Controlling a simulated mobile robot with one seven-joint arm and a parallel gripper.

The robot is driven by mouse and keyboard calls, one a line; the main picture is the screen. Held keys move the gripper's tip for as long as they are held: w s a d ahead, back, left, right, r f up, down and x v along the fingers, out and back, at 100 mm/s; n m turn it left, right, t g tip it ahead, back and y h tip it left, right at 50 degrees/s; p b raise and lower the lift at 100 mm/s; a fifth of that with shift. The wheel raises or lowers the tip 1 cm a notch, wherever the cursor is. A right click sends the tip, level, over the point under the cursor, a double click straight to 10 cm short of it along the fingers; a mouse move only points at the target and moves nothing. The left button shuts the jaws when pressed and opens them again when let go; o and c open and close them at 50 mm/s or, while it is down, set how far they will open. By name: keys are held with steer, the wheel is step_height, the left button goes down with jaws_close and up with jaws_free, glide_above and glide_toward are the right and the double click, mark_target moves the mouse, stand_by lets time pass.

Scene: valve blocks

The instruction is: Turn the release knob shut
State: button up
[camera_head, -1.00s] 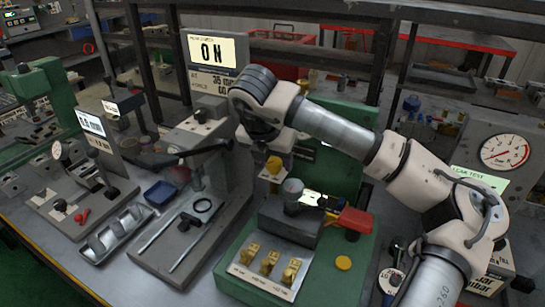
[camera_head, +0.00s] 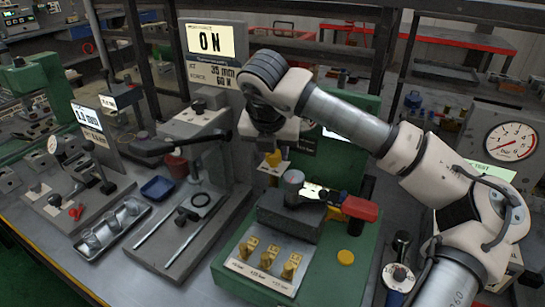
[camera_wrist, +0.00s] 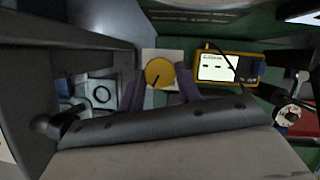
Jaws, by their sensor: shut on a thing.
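A round yellow knob (camera_wrist: 159,73) with a dark pointer line sits on a pale plate in the wrist view. The line runs from its centre toward the lower left. I take it for the release knob, as no label on it is readable. My gripper (camera_wrist: 161,88) has its two purple fingers on either side of the knob, shut on it. In the head view the yellow knob (camera_head: 273,158) shows just below my gripper (camera_head: 270,150), in front of the green upright. The finger contact is partly hidden there.
Below is a green base (camera_head: 240,255) with several small brass valve blocks on a white strip. A dark block with a round gauge (camera_head: 294,178) and a red-handled part (camera_head: 360,208) stand close by. A long black lever (camera_head: 160,146) is to the left. A pressure dial (camera_head: 510,142) stands right.

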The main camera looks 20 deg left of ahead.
steer(key=n+b, duration=0.1)
steer(key=n+y+b, duration=0.1)
steer(key=shift+d+f+n, duration=0.15)
steer(key=shift+f+n, duration=0.05)
steer(key=shift+n, duration=0.2)
steer(key=n+y+b, duration=0.1)
steer(key=n, duration=0.1)
steer(key=shift+d+r+n+g, duration=0.1)
steer(key=shift+n+g, duration=0.2)
steer(key=shift+n, duration=0.1)
steer(key=n, duration=0.1)
steer(key=n+g+y, duration=0.1)
steer(key=n, duration=0.1)
steer(key=shift+w+d+r+b, duration=0.1)
steer(key=shift+w+r+b, duration=0.05)
steer(key=shift+b, duration=0.2)
steer(key=shift+w+n+g+y, duration=0.1)
steer(key=shift+n+g+y, duration=0.25)
steer(key=shift+n, duration=1.05)
steer(key=o, duration=1)
steer(key=shift+c, duration=0.2)
